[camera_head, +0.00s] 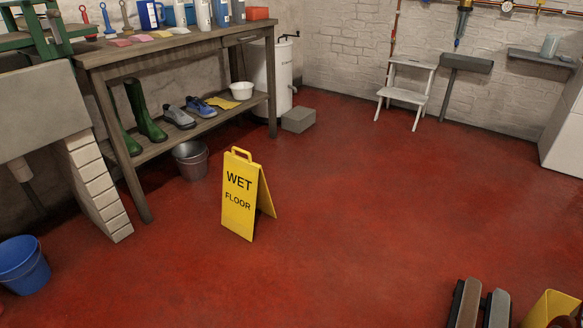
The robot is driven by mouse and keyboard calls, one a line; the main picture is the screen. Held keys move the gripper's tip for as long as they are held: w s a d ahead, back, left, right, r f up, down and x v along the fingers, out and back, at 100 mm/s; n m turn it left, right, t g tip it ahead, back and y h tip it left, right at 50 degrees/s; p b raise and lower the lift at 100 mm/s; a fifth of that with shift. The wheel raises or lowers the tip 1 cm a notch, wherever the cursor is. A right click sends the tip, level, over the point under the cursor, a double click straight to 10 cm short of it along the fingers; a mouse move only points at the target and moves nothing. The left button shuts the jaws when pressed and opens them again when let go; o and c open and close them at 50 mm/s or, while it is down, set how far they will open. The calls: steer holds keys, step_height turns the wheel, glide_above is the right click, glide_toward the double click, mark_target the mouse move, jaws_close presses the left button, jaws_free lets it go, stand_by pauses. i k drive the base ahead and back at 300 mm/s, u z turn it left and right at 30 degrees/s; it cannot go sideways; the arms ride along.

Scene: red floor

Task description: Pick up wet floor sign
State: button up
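The yellow wet floor sign (239,195) stands upright and opened out on the red floor, left of the middle. Its front panel reads "WET FLOOR" in dark letters and its rear panel shows to the right. A handle loop with a hole is at its top. Nothing is touching it from above. I cannot make out my gripper in this view.
A workbench (168,50) with a lower shelf stands behind left; a metal bucket (191,160) is by it. A blue bucket (23,265) is at lower left. Floor right of the sign is clear.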

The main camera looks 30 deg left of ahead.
mark_target(245, 189)
steer(key=u, duration=2)
steer(key=i, duration=2.25)
steer(key=z, duration=0.2)
